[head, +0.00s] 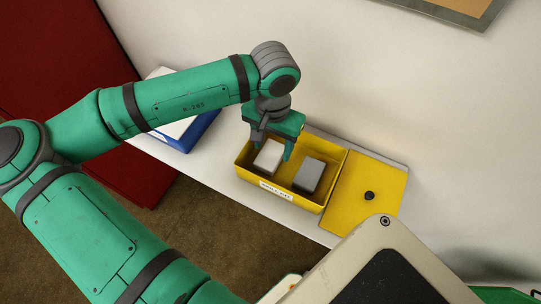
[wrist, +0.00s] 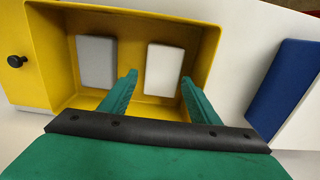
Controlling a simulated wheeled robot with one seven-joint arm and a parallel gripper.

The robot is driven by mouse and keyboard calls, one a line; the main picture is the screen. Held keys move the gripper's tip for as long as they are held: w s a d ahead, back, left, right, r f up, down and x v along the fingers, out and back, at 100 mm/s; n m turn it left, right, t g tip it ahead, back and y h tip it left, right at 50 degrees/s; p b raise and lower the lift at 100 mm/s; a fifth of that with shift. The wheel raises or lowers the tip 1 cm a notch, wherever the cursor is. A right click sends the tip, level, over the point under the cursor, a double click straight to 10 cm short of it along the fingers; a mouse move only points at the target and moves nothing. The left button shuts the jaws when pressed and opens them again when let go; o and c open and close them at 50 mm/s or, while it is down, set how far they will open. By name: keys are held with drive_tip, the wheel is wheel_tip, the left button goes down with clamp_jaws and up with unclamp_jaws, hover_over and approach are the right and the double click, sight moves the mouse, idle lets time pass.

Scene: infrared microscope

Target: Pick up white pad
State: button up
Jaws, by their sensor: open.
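The white pad (head: 268,157) lies in the left part of a yellow open-topped box (head: 325,203). It also shows in the wrist view (wrist: 163,69), flat on the box floor beside a grey pad (wrist: 96,62). My gripper (head: 272,147) is over the box at the white pad, pointing down. In the wrist view my gripper's green fingers (wrist: 158,88) are spread apart, with the white pad seen between and beyond their tips. Nothing is held. I cannot tell how far the tips are above the pad.
The grey pad (head: 309,175) lies to the right in the same box, whose walls stand around both pads. A yellow lid with a black knob (head: 369,195) is right of the box. A blue-sided item (head: 201,130) with a white top is at the left on the white shelf.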

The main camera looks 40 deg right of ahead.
sight(270, 157)
drive_tip(key=shift+w+a+f, duration=0.1)
drive_tip(key=shift+f, duration=0.65)
drive_tip(key=shift+w+a+f, duration=0.1)
drive_tip(key=shift+f, duration=0.6)
drive_tip(key=shift+c, duration=0.3)
drive_tip(key=c, duration=0.7)
drive_tip(key=shift+c, duration=0.2)
drive_tip(key=shift+r, duration=0.1)
